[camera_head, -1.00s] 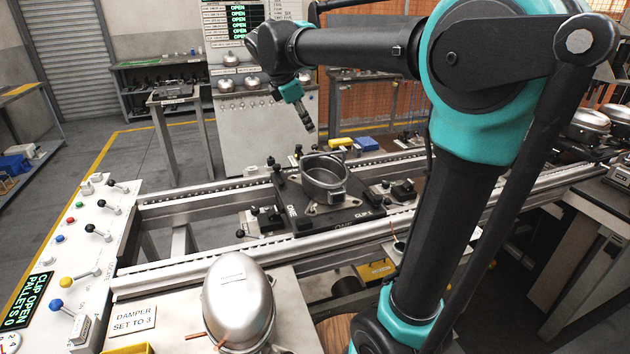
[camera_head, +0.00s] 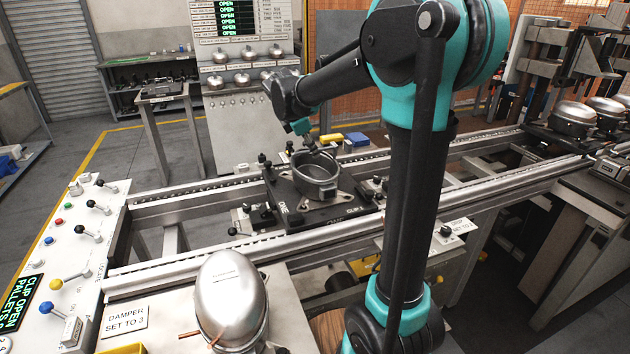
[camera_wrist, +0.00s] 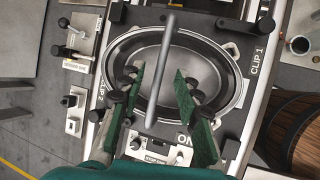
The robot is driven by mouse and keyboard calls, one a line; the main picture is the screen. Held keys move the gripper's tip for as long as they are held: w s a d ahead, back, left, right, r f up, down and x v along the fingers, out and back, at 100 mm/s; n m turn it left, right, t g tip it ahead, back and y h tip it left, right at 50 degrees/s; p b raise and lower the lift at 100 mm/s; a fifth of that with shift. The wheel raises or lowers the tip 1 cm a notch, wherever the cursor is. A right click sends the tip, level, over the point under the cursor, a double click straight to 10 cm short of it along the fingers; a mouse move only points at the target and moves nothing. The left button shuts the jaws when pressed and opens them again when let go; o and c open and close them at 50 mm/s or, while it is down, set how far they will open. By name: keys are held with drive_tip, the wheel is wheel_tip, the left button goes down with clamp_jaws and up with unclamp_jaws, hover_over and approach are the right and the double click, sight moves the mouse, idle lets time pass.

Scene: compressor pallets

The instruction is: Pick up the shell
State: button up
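An open, dark grey oval shell (camera_head: 318,186) stands upright on a black pallet (camera_head: 345,213) on the conveyor. In the wrist view the shell (camera_wrist: 215,62) lies under my gripper (camera_wrist: 159,72), its hollow facing the camera. The two green-faced fingers are apart, with the fingertips over the shell's interior. A grey bar (camera_wrist: 163,75) crosses the view between the fingers; I cannot tell what it belongs to or whether either finger touches it. In the head view my gripper (camera_head: 318,150) is at the shell's far rim, with its tips partly hidden.
Conveyor rails (camera_head: 200,255) run on both sides. More silver domes (camera_head: 575,118) sit at right.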

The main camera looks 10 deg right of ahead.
drive_tip(key=shift+x, duration=1.5)
drive_tip(key=shift+c, duration=0.2)
clamp_jaws()
drive_tip(key=shift+r, duration=0.1)
